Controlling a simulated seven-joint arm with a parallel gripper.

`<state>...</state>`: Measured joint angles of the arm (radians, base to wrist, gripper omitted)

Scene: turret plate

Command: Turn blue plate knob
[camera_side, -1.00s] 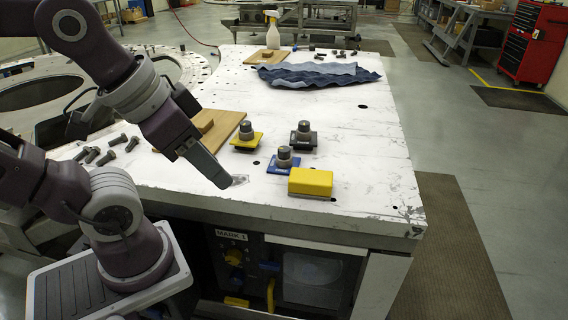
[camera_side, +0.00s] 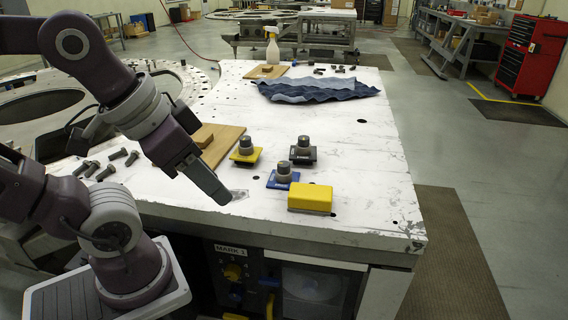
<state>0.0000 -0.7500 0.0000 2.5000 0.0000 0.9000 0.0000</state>
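The blue plate (camera_side: 272,183) lies on the white table near its front, with a dark grey round knob (camera_side: 284,172) standing upright on it. A yellow plate with a knob (camera_side: 246,149) is behind it to the left, and a black plate with a knob (camera_side: 303,151) is behind it to the right. My gripper (camera_side: 222,197) points down over the table, left of the blue plate and apart from it. Its fingers show edge-on, so I cannot tell whether they are open or shut. I see nothing held at the tip.
A yellow block (camera_side: 310,198) stands close to the blue plate, in front and to the right. A wooden board (camera_side: 224,141) and several bolts (camera_side: 104,163) lie to the left. A blue cloth (camera_side: 318,86) and spray bottle (camera_side: 272,46) are at the back. The table's right side is clear.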

